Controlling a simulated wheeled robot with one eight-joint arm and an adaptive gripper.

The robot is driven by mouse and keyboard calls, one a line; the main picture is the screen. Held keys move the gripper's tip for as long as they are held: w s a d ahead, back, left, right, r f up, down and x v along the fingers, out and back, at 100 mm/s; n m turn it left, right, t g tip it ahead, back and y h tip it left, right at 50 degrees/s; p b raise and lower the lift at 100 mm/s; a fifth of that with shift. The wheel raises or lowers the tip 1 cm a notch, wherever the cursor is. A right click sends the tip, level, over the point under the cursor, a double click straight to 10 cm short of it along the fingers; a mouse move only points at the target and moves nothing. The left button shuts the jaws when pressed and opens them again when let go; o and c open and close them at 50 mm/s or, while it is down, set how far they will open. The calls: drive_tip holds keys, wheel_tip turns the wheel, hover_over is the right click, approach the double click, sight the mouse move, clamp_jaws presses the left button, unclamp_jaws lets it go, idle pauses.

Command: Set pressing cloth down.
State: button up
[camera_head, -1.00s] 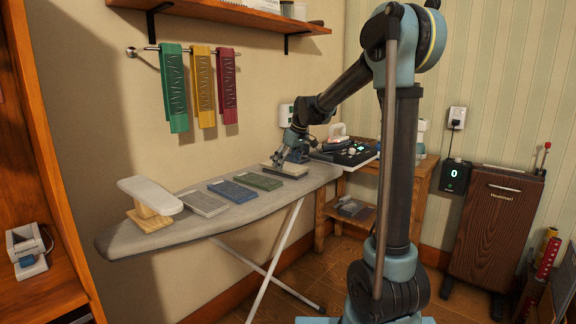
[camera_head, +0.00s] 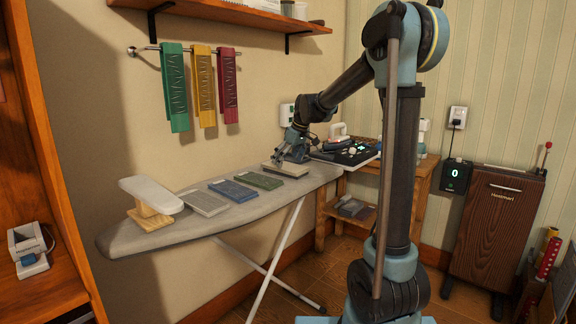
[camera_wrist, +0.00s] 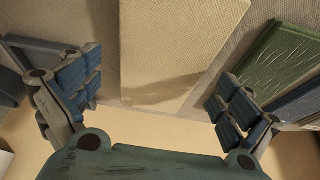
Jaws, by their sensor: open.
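The beige folded pressing cloth (camera_head: 286,170) lies flat on the far end of the grey ironing board (camera_head: 150,238). My gripper (camera_head: 289,157) is low over it, near the wall-side edge. In the wrist view the cloth (camera_wrist: 180,45) shows between the two spread fingers of my gripper (camera_wrist: 160,88). The fingers stand apart from the cloth's sides, with a gap on each side. A shadow falls on the cloth's near edge.
Green (camera_head: 259,180), blue (camera_head: 232,190) and grey (camera_head: 203,203) folded cloths lie in a row on the board. A small sleeve board (camera_head: 151,194) stands at its near end. A wooden side table (camera_head: 421,170) with a dark tray (camera_head: 350,154) and an iron (camera_head: 338,132) is beyond.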

drive_tip(key=v, duration=1.1)
drive_tip(key=s+d+f+m+h, duration=0.1)
drive_tip(key=s+d+f+m, duration=0.1)
drive_tip(key=s+d+f, duration=0.3)
drive_tip(key=s+d+f+m, duration=0.1)
drive_tip(key=s+d, duration=0.2)
drive_tip(key=s, duration=0.5)
drive_tip(key=s+d+f+m+h, duration=0.1)
drive_tip(key=s+d+f+m, duration=0.1)
drive_tip(key=s+d, duration=0.3)
drive_tip(key=s+d+f+m, duration=0.2)
drive_tip(key=s+d+f, duration=0.2)
drive_tip(key=s+f, duration=0.5)
drive_tip(key=s+d+f+m+h, duration=0.1)
drive_tip(key=s+d+f+m, duration=0.2)
drive_tip(key=s+f, duration=0.6)
drive_tip(key=shift+s+d+g+h, duration=0.3)
drive_tip(key=shift+s+d, duration=0.1)
drive_tip(key=shift+s, duration=0.65)
drive_tip(key=shift+w+f, duration=0.15)
drive_tip(key=shift+w, duration=0.4)
